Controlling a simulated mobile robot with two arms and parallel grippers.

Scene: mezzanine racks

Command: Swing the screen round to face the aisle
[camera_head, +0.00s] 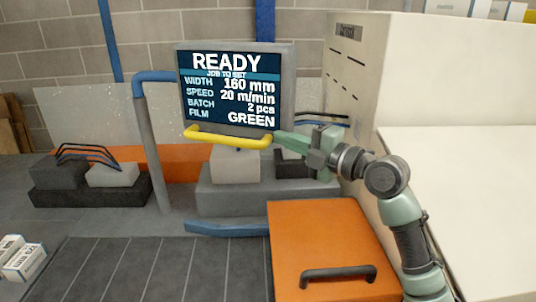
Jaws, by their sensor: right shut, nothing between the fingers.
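The screen (228,92) is a grey-framed panel on a blue and grey post, and its lit face is turned towards me, slightly angled. It reads READY, width 160 mm, speed 20 m/min, batch 2 pcs, film GREEN. A yellow handle bar (228,139) runs along its lower edge. My right gripper (276,138) is at the right end of the yellow bar, with its fingers shut and nothing between them. Whether the fingertips touch the bar cannot be told. My left gripper is not in view.
An orange cabinet (328,232) with a dark handle stands below my right arm. A tall cream machine housing (352,85) stands close on the right. Small white boxes (22,258) lie at the lower left.

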